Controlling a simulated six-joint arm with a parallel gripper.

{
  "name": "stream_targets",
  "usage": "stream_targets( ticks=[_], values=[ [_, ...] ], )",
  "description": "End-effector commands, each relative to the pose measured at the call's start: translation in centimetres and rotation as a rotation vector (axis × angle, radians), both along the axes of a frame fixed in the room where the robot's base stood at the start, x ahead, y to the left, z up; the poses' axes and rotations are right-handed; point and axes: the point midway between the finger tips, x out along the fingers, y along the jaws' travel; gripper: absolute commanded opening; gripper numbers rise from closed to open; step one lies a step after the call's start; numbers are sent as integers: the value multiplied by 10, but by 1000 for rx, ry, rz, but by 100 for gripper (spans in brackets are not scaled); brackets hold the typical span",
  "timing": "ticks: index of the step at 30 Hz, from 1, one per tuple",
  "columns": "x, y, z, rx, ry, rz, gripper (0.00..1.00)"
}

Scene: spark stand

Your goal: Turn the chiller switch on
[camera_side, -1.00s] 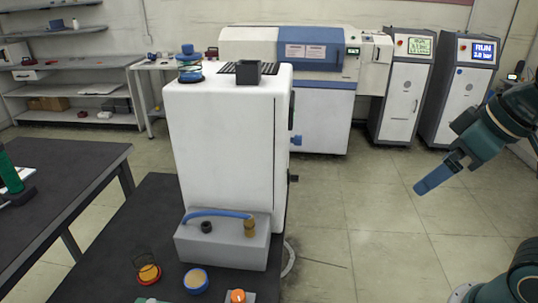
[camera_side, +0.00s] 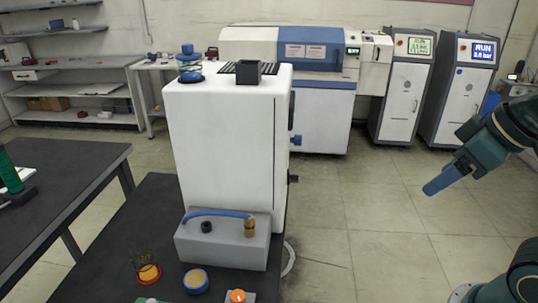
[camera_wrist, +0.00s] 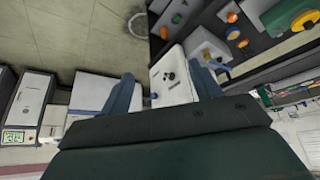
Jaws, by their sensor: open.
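A white box unit (camera_side: 225,140) stands on the dark table in the side view. A small black knob (camera_side: 293,179) and a blue handle (camera_side: 296,140) stick out of its right side. In the wrist view that side shows black knobs (camera_wrist: 169,76) and the blue handle (camera_wrist: 154,96). No readable label tells which part is the chiller switch. My gripper (camera_side: 437,185) is at the right of the side view, well apart from the unit. In the wrist view, the blue fingers of my gripper (camera_wrist: 163,92) are spread, with nothing held; the unit appears between and beyond them.
Two grey cabinets with a green screen (camera_side: 420,46) and a blue screen (camera_side: 484,52) stand at the back right, by a white and blue machine (camera_side: 320,115). A grey block with a blue hose (camera_side: 222,248) sits before the unit. Floor right of the unit is clear.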

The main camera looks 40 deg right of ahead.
Motion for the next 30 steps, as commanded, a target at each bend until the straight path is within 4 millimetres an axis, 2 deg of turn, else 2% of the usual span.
stream_targets(
  ticks=[1,3,4,11,18,30],
  values=[
    [2,0,-1,-4,4,12,53],
    [7,2,-3,-15,9,47,39],
    [10,2,-5,-21,12,66,36],
    [39,9,-22,-70,34,286,36],
    [73,17,-46,-92,21,564,36],
    [122,25,-88,-71,-124,943,36]
  ],
)
